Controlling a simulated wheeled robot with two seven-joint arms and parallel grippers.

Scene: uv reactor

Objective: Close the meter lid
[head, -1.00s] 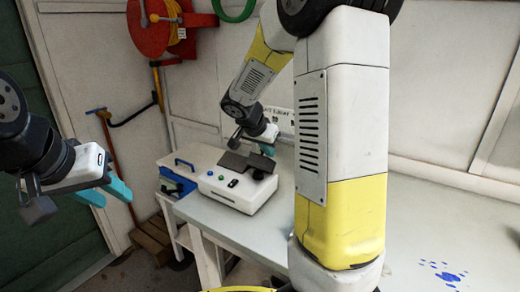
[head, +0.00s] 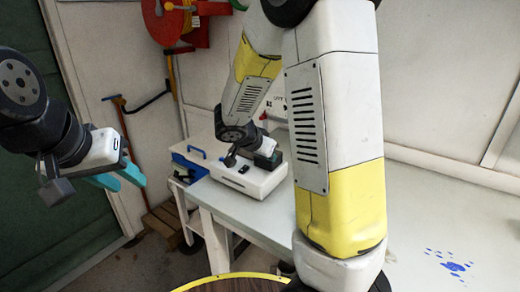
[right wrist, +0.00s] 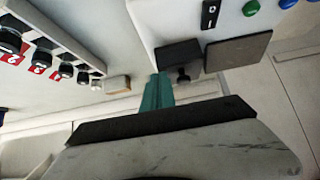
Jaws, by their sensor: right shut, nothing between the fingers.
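The lid's exact angle is hard to tell. My right gripper (right wrist: 157,80) has its teal fingers together and empty, beside the dark block; contact is unclear. In the head view its fingers are hidden. My left gripper (head: 128,181) is open and empty, away from the bench at the left.
The bench top (head: 425,225) is clear at right except for blue splashes (head: 455,266). A red hose reel (head: 168,22) hangs on the wall. The right wrist view shows a row of black knobs (right wrist: 66,70).

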